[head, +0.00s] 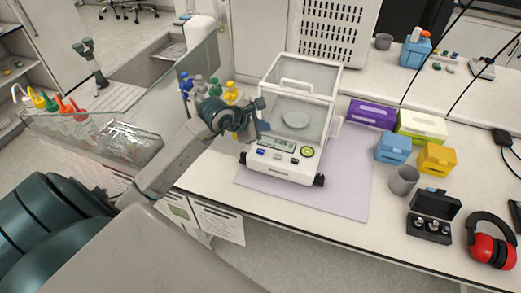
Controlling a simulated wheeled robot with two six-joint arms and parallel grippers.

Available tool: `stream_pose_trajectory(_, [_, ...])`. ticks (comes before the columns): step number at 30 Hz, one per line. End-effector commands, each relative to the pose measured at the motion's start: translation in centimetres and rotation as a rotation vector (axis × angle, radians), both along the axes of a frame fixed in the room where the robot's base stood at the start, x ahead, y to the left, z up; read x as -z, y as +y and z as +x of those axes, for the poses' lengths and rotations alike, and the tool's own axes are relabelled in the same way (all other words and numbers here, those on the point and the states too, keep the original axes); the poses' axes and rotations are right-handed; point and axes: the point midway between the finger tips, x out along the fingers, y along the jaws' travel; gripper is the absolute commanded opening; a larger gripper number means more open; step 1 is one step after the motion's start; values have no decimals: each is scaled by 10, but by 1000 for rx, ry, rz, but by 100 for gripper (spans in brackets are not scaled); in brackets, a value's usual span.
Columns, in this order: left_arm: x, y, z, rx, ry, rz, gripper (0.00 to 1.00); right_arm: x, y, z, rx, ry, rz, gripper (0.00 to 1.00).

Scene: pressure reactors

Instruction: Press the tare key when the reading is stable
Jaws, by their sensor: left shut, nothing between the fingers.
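A white balance (285,167) with a clear glass draft shield (302,78) stands on a lilac mat (345,195) on the bench. A round pale pan (295,118) shows inside the shield. On the front panel are a small display (277,143), a blue key (260,153) at the left, a ringed green key (307,151) at the right and dark keys between. The digits and key labels are too small to read. My left gripper (260,121) is shut and empty, just above the panel's left end, beside the shield. My right gripper is out of view.
Several coloured bottles (207,88) stand behind my left arm. Right of the balance are purple (372,112), green, blue and yellow boxes, a grey cup (404,181), an open black case (431,216) and red ear muffs (491,241). The mat's front right is clear.

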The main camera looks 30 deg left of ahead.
Motion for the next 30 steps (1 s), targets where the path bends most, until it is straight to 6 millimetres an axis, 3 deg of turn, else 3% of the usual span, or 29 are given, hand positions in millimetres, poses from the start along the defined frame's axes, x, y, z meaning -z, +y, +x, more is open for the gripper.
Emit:
stream_pose_trajectory(5, [0, 21, 0, -24, 34, 107, 0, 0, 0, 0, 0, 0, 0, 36])
stream_pose_trajectory(18, [5, 20, 0, -26, 36, 106, 0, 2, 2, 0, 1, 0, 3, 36])
stream_pose_trajectory(23, [17, 20, 0, -26, 37, 104, 0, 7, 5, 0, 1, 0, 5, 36])
stream_pose_trajectory(30, [49, 20, -1, -25, 39, 104, 0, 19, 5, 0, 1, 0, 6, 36])
